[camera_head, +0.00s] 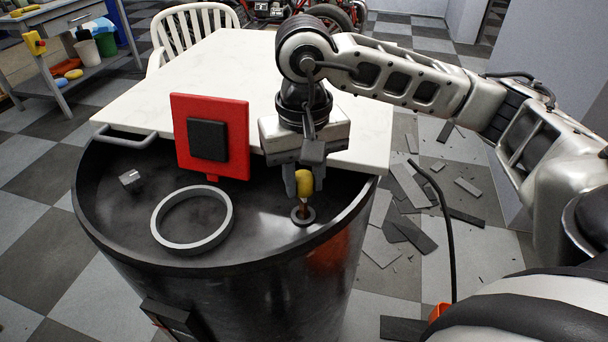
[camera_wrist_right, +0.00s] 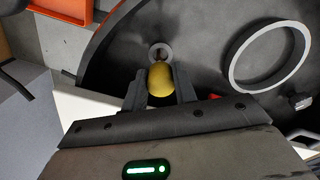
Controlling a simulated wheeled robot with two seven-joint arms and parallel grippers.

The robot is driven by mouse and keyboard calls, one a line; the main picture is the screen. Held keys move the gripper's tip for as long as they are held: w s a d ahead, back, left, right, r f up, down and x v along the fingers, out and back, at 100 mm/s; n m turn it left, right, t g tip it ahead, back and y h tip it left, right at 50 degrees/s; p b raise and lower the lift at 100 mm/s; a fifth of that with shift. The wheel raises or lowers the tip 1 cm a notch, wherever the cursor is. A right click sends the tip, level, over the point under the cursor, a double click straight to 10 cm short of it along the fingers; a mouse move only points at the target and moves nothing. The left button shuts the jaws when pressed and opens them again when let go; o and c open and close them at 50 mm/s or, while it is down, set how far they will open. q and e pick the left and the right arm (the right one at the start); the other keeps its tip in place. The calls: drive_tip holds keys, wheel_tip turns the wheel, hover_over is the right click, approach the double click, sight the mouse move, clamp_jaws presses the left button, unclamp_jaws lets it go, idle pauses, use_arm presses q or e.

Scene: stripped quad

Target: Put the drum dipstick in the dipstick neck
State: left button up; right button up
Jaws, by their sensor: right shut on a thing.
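The drum dipstick (camera_head: 304,184) has a yellow grip, and a short brown piece shows below it. My right gripper (camera_head: 305,187) is shut on the yellow grip, which also shows between the fingers in the right wrist view (camera_wrist_right: 160,80). The dipstick neck (camera_head: 303,216) is a small grey ring on the drum top, near its right front edge; it also shows in the right wrist view (camera_wrist_right: 161,51). My left gripper is not in view.
The black drum (camera_head: 240,290) carries a large grey ring (camera_head: 160,235), a small grey block (camera_head: 131,180) and a red panel with a black square (camera_head: 241,140). A white table (camera_head: 140,105) stands behind. Dark broken pieces (camera_head: 410,235) lie on the floor at right.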

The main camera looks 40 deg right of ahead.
sight(304, 196)
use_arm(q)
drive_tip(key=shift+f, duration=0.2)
use_arm(e)
drive_tip(key=shift+f, duration=0.25)
use_arm(q)
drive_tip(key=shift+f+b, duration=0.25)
drive_tip(key=shift+b, duration=0.3)
use_arm(e)
drive_tip(key=shift+f, duration=0.35)
use_arm(q)
drive_tip(key=shift+b, duration=0.45)
use_arm(e)
drive_tip(key=shift+f, duration=0.4)
use_arm(q)
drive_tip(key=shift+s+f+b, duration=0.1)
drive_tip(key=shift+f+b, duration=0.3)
drive_tip(key=shift+b, duration=0.05)
use_arm(e)
drive_tip(key=shift+f, duration=0.4)
use_arm(q)
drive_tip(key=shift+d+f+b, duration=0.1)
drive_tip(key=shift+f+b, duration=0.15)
drive_tip(key=shift+b, duration=0.4)
use_arm(e)
drive_tip(key=shift+f, duration=0.65)
drive_tip(key=o, duration=1)
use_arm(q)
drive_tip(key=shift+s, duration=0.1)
use_arm(e)
drive_tip(key=shift+r, duration=0.1)
